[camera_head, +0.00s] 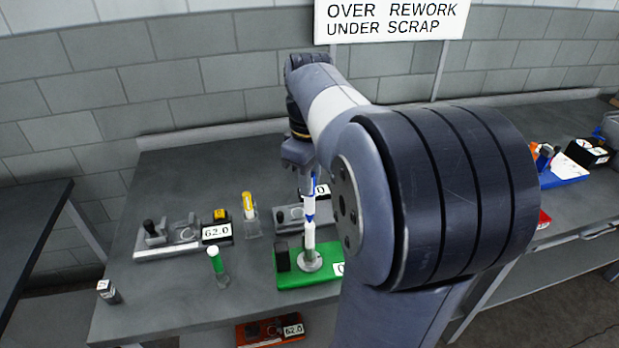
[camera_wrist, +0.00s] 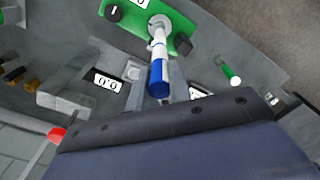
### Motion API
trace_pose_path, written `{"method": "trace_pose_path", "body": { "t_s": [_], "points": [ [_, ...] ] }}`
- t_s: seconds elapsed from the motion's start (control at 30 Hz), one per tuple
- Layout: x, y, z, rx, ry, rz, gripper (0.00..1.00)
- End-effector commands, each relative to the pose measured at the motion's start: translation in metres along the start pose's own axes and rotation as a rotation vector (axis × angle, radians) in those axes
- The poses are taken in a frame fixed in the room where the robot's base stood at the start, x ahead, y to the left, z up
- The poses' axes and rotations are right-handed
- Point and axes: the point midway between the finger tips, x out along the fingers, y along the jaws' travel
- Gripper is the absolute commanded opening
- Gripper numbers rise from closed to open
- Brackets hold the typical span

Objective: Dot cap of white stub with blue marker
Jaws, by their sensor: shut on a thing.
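The blue marker (camera_head: 310,203) is white with blue parts and stands roughly upright under my gripper (camera_head: 307,182), which is shut on it. In the wrist view the marker (camera_wrist: 159,70) has its blue end towards the camera and its other end towards the green crimper. The green crimper (camera_head: 292,279) has a round metal seat with a pale upright stub (camera_head: 309,256) on it. The marker's lower end is in line with the stub; I cannot tell whether they touch. The stub's cap is hard to make out. My fingertips are mostly hidden.
A grey crimper reading 62.0 (camera_head: 180,238) stands to the left, another grey one (camera_head: 290,217) behind. A yellow marker (camera_head: 250,207) and a green one (camera_head: 216,262) stand in holders. An orange crimper (camera_head: 262,331) is in front. A small block (camera_head: 108,291) sits at the left edge.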

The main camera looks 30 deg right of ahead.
Motion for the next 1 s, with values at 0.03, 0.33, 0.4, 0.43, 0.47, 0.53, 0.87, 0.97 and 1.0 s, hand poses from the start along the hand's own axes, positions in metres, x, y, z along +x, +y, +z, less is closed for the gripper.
{"method": "trace_pose_path", "body": {
  "t_s": [0.03, 0.33, 0.4, 0.43, 0.47, 0.53, 0.87, 0.97, 1.0],
  "points": [
    [0.0003, 0.0000, 0.0000, 0.000, 0.000, 0.000, 0.00],
    [0.0037, 0.0000, 0.0000, 0.000, 0.000, 0.000, 0.00],
    [0.0046, 0.0000, 0.0000, 0.000, 0.000, 0.000, 0.00],
    [0.0050, 0.0000, 0.0000, 0.000, 0.000, 0.000, 0.00],
    [0.0053, 0.0000, 0.0000, 0.000, 0.000, 0.000, 0.00],
    [0.0062, 0.0000, 0.0000, 0.000, 0.000, 0.000, 0.00],
    [0.0080, 0.0001, -0.0001, 0.000, 0.000, 0.000, 0.00],
    [0.0080, 0.0000, 0.0000, 0.000, 0.000, 0.000, 0.00],
    [0.0080, 0.0000, 0.0000, 0.000, 0.000, 0.000, 0.00]
  ]
}}
